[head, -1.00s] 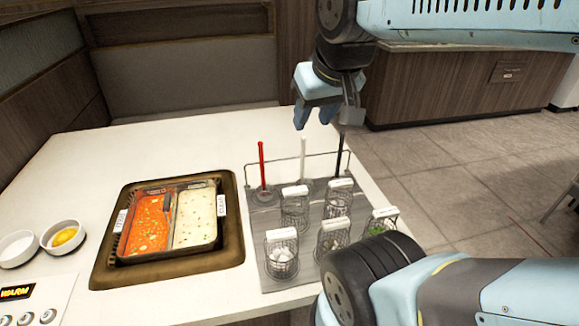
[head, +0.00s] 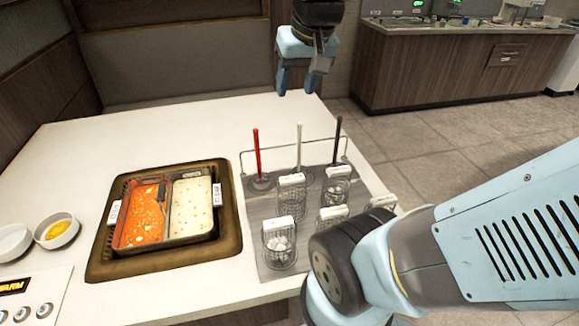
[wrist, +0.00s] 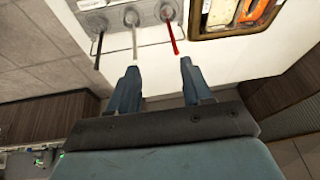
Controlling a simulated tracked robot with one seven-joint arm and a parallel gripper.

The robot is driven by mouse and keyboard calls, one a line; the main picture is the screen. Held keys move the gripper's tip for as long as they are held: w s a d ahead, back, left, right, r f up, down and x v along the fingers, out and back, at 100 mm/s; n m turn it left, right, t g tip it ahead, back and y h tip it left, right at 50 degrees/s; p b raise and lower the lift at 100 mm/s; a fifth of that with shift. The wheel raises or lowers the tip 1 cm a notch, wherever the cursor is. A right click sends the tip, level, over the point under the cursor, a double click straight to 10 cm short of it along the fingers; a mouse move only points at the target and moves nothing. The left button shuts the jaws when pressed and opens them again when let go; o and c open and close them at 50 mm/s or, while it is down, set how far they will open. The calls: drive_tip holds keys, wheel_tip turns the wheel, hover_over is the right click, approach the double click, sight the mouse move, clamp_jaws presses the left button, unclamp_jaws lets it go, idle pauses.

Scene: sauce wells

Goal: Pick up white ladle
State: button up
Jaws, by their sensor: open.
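The white ladle (head: 299,146) stands upright in the rack at the back of the grey tray, its handle pointing up. It is between a red ladle (head: 257,153) on the left and a black ladle (head: 337,141) on the right. My gripper (head: 298,88) is open and empty, above and behind the ladle handles, pointing down. In the wrist view the white ladle (wrist: 133,40) shows beyond my open fingers (wrist: 158,66), apart from them. The red ladle (wrist: 173,36) and black ladle (wrist: 99,47) flank it there.
Several wire baskets (head: 280,244) with white handles stand in the grey tray (head: 257,206) in front of the ladles. A divided pot (head: 165,243) of red and white soup sits at the left. Two small bowls (head: 57,243) are at far left. A thin wire rail (head: 245,158) runs around the ladles.

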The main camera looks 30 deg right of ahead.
drive_tip(key=w+d+f+m+g, duration=0.1)
drive_tip(key=w+d+f+m, duration=0.15)
drive_tip(key=w, duration=0.25)
drive_tip(key=w+d+f+m+g, duration=0.1)
drive_tip(key=w+d+f, duration=0.15)
drive_tip(key=w, duration=0.35)
drive_tip(key=m+g, duration=0.2)
drive_tip(key=m, duration=0.1)
hover_over(299, 139)
wheel_tip(299, 139, down, 6)
drive_tip(key=shift+w+d+f+g, duration=0.3)
drive_tip(key=shift+w+f, duration=0.2)
drive_tip(key=shift+f, duration=0.05)
wheel_tip(299, 139, down, 13)
drive_tip(key=shift+s+a, duration=0.1)
drive_tip(key=shift+c, duration=0.3)
clamp_jaws()
